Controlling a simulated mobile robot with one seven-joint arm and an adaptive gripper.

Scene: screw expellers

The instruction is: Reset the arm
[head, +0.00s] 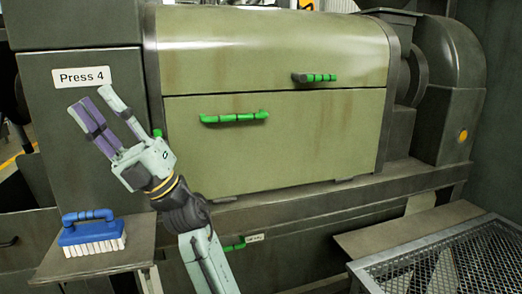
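My gripper (92,98) is raised at the left of the head view, in front of the dark panel labelled Press 4. It points up and to the left. Its two fingers, one showing a purple pad, stand apart with nothing visible between them. My arm (200,245) comes up from the bottom of the picture and bends toward the gripper. The gripper appears clear of the press.
The green press (270,145) has an upper green handle (315,77) and a lower one (234,117). A blue brush (92,233) rests on a small side shelf (135,258) at lower left. A metal grate (450,265) lies at lower right.

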